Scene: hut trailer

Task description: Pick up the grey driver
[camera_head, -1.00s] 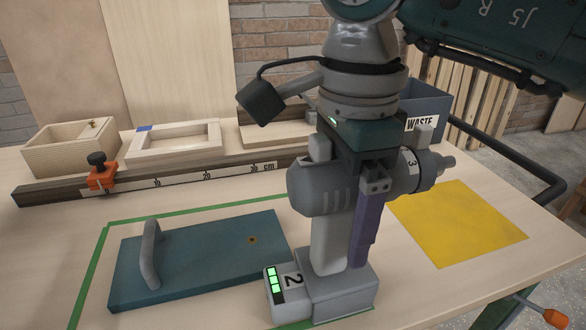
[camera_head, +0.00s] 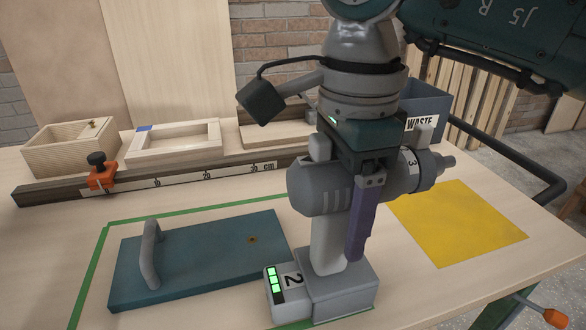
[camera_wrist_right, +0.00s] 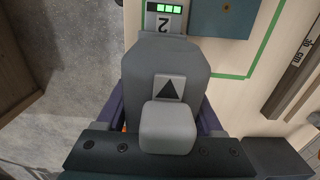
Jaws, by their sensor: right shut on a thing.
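The grey driver (camera_head: 327,196) stands upright on its battery base (camera_head: 340,291) near the front of the bench, its nose pointing right. The base has green lit bars and a "2" label. My right gripper (camera_head: 364,215) comes down from above and is shut on the driver, with a purple finger along the near side of its handle. In the right wrist view the driver's grey body (camera_wrist_right: 165,70) lies between the two purple fingers. The base appears still at bench level; I cannot tell a gap beneath it. My left gripper is not in view.
A teal board with a grey handle (camera_head: 200,262) lies left of the driver inside a green tape outline. A yellow square (camera_head: 458,222) lies to the right. Behind stand a ruler rail (camera_head: 190,180), wooden boxes (camera_head: 70,146) and a grey waste bin (camera_head: 425,105).

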